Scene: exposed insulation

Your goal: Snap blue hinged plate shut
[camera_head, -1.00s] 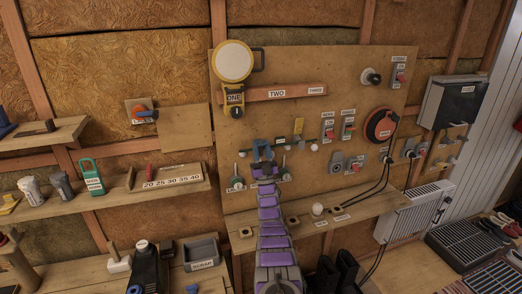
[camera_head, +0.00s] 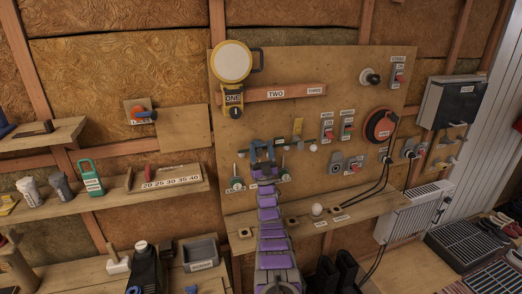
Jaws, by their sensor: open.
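My gripper (camera_head: 263,153) is open in front of the plywood board (camera_head: 300,70), at the end of my purple-and-grey arm. Its dark bluish fingers are spread before a low row of small fittings. I cannot clearly make out a blue hinged plate; part of the board is hidden behind my gripper and arm. A small blue lever (camera_head: 147,115) sits on an orange switch (camera_head: 137,107), well left of the gripper. I cannot tell whether the gripper touches anything.
A yellow round-headed device (camera_head: 232,65) hangs at the board's upper left. Switches and a red-and-black round unit (camera_head: 380,126) with hanging black cables are at right. A wooden ledge (camera_head: 370,209) runs below. Shelves with bottles and tools are at left.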

